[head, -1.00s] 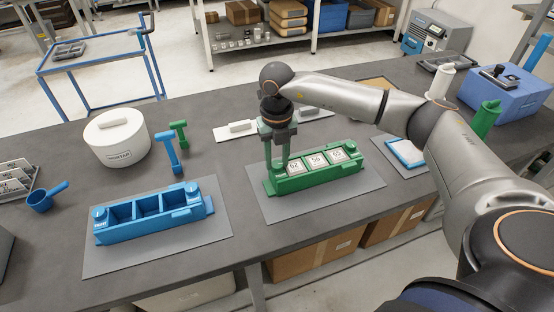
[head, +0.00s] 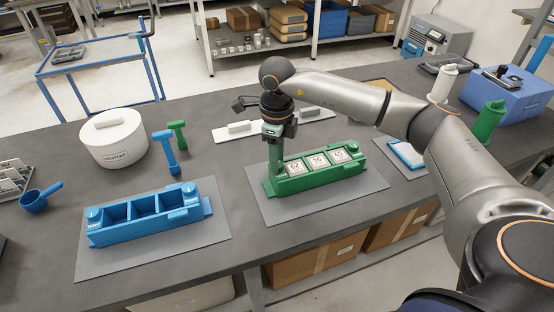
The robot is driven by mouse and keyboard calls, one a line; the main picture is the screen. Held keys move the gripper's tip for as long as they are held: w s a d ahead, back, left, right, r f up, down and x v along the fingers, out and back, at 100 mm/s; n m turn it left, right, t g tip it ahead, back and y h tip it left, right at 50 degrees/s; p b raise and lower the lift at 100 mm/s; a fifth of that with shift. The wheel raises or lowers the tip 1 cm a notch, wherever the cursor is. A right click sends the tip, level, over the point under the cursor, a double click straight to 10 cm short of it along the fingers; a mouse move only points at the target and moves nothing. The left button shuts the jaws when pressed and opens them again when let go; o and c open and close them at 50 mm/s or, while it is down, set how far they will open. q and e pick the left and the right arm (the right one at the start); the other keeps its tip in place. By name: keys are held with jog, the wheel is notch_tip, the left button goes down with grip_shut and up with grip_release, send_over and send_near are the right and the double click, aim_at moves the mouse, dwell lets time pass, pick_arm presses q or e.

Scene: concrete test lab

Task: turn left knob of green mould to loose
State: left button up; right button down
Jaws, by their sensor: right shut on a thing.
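The green mould (head: 322,181) lies on a grey mat right of centre. Three pale cubes, which look marked 62, 56 and 65, sit in its compartments. My right gripper (head: 274,177) points straight down at the mould's left end and is shut on the left knob there. The fingers hide the knob, so its setting cannot be read. My left gripper is not in the picture.
A blue mould (head: 150,222) with empty compartments lies on another grey mat (head: 100,262) to the left. Behind it are a white mortar tub (head: 113,150), a blue tool (head: 167,155) and a green tool (head: 178,135). A blue scoop (head: 33,200) lies far left.

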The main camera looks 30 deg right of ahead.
jog(key=n+b, duration=0.1)
jog(key=n, duration=0.3)
jog(key=shift+n, duration=1.5)
jog(key=shift+n+b, duration=0.5)
jog(key=shift+n, duration=0.9)
jog(key=c, duration=0.8)
grip_release()
jog(key=shift+o, duration=1.4)
